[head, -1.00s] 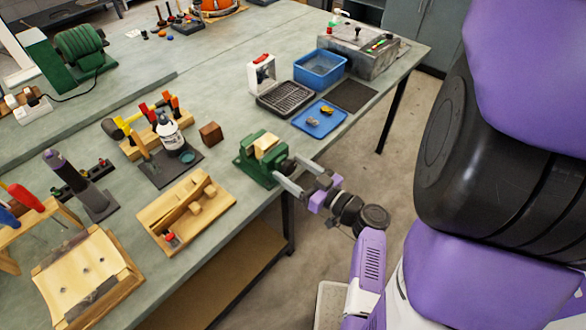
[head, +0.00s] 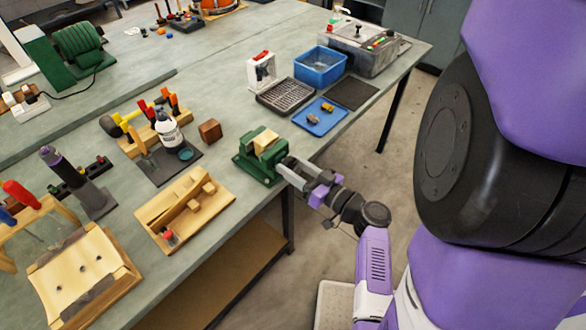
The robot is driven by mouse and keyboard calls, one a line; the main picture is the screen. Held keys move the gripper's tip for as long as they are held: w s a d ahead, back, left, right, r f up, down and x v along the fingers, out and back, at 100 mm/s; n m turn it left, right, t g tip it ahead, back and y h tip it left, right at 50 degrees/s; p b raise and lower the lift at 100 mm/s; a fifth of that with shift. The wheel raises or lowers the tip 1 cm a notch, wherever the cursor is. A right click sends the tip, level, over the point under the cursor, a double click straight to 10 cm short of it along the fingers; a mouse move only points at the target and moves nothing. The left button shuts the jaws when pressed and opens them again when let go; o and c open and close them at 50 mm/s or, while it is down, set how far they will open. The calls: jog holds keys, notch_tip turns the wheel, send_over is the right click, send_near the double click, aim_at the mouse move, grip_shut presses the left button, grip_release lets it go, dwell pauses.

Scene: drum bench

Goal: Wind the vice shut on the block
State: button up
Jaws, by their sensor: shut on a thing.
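The green vice (head: 253,168) stands at the bench's front edge. A pale wooden block (head: 266,141) sits between its jaws at the top; I cannot tell whether both jaws touch it. My gripper (head: 287,170) is at the vice's front side, over the edge of the bench. It is shut on the vice handle, which is mostly hidden by the fingers and the vice body.
A dark wooden cube (head: 210,131) stands left of the vice. A blue tray (head: 320,117) with small parts lies to the right behind it. A wooden jig (head: 185,207) lies at the front left. Bare bench (head: 235,115) shows behind the vice.

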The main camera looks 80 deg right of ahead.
jog(key=m+b, duration=0.1)
jog(key=m, duration=0.3)
jog(key=shift+f+m+b, duration=0.1)
jog(key=shift+m+b, duration=0.2)
jog(key=m, duration=0.3)
jog(key=shift+m, duration=0.3)
jog(key=m, duration=0.4)
jog(key=shift+m, duration=0.3)
jog(key=m, duration=0.3)
jog(key=shift+m, duration=0.3)
jog(key=m+p, duration=0.2)
jog(key=m, duration=0.2)
jog(key=shift+s+m, duration=0.1)
jog(key=shift+m, duration=0.2)
jog(key=m+p, duration=0.1)
jog(key=m, duration=0.2)
jog(key=shift+m+p, duration=0.3)
jog(key=m+p, duration=0.2)
jog(key=m, duration=0.2)
jog(key=shift+m+p, duration=1.3)
jog(key=shift+m, duration=0.9)
jog(key=shift+m, duration=0.3)
